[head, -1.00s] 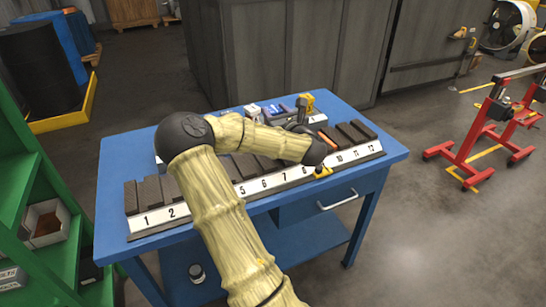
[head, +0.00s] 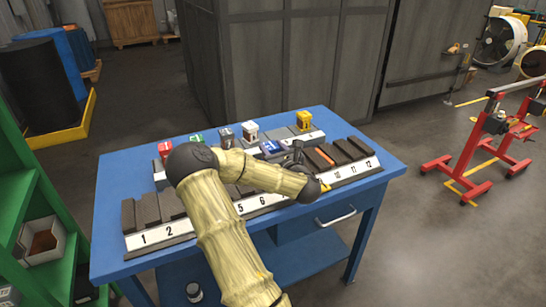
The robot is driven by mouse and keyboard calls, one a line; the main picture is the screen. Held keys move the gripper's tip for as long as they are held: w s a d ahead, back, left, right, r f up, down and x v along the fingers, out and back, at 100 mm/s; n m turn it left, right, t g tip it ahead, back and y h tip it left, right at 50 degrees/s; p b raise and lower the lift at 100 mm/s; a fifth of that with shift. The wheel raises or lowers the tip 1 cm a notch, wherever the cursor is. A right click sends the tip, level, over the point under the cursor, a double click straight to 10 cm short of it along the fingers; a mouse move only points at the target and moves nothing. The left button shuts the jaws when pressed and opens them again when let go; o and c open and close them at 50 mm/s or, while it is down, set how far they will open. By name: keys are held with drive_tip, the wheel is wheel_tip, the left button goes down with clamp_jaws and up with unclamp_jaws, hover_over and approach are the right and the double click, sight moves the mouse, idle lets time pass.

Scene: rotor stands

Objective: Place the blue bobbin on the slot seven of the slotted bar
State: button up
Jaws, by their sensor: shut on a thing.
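The blue bobbin (head: 270,147), blue with a pale patch, is at the tip of my gripper (head: 284,149), between the back row and the slotted bar. My gripper is dark, partly hidden by my wrist and forearm, and shut on the bobbin. I cannot tell how high it is held. The slotted bar (head: 160,237) runs along the front of the blue table, with a white numbered face and dark slotted blocks. The labels 1, 2, 5, 6, 10, 11 and 12 show. My forearm and wrist hide slot seven's label and the middle of the bar.
Behind the bar, a back row holds red (head: 165,149), green (head: 196,140), brownish (head: 226,136), white (head: 249,130) and yellow (head: 303,119) pieces. An orange-brown strip (head: 323,157) lies among the bar's right blocks. Green shelving (head: 45,190) stands left; red stands (head: 475,150) are right.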

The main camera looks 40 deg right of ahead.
drive_tip(key=shift+f, duration=1.5)
drive_tip(key=shift+f, duration=0.15)
drive_tip(key=o, duration=1.2)
drive_tip(key=shift+b+v, duration=2)
drive_tip(key=shift+v, duration=4)
